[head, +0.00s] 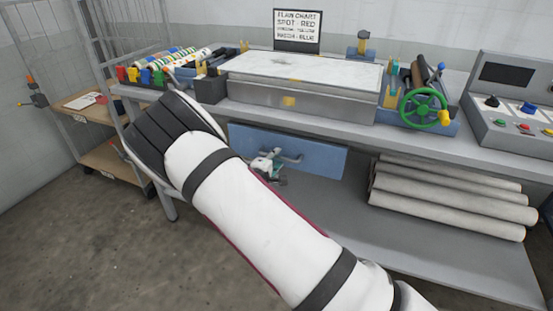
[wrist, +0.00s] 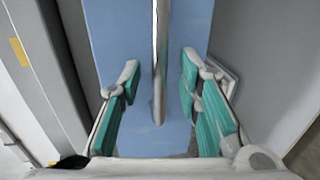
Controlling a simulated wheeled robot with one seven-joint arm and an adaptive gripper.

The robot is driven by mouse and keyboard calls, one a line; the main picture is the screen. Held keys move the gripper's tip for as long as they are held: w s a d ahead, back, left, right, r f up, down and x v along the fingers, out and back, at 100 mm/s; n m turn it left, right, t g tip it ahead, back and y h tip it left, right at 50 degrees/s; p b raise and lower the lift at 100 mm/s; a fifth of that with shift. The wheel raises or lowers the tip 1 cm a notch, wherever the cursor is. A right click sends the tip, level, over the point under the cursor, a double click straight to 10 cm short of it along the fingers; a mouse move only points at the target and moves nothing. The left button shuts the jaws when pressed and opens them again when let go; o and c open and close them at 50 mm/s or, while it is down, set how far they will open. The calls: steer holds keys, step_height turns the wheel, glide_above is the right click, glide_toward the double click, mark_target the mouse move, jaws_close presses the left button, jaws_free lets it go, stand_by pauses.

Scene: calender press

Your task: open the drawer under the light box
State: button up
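The light box (head: 300,68) is a pale slab on a grey base on the bench. Below it is the drawer's blue front (head: 322,158), which looks closed. It fills the middle of the wrist view (wrist: 185,25). A grey bar handle (head: 290,156) runs along the front; in the wrist view the handle (wrist: 159,70) stands lengthwise between my fingers. My gripper (head: 268,165) is at the handle's left part, partly hidden by my arm. My gripper's teal-padded fingers (wrist: 161,75) are open, one on each side of the handle, with gaps visible on both sides.
Several grey rolls (head: 450,195) lie on the lower shelf (head: 330,235) at the right. A press with a green handwheel (head: 423,107) and a control panel (head: 515,105) stand on the bench. A rack of coloured rolls (head: 170,65) is at the left. The floor in front is clear.

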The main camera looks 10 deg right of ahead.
steer(key=shift+x, duration=0.75)
steer(key=shift+c, duration=0.5)
jaws_close()
steer(key=f+p+v, duration=0.2)
steer(key=p+v, duration=0.1)
steer(key=v, duration=0.9)
steer(key=s+f+p+v, duration=0.1)
steer(key=f+p+v, duration=0.2)
steer(key=v, duration=1)
steer(key=shift+a+p, duration=0.25)
steer(key=shift+p, duration=0.15)
steer(key=shift+w+f, duration=0.1)
steer(key=shift+f, duration=0.05)
steer(key=shift+o, duration=0.5)
jaws_free()
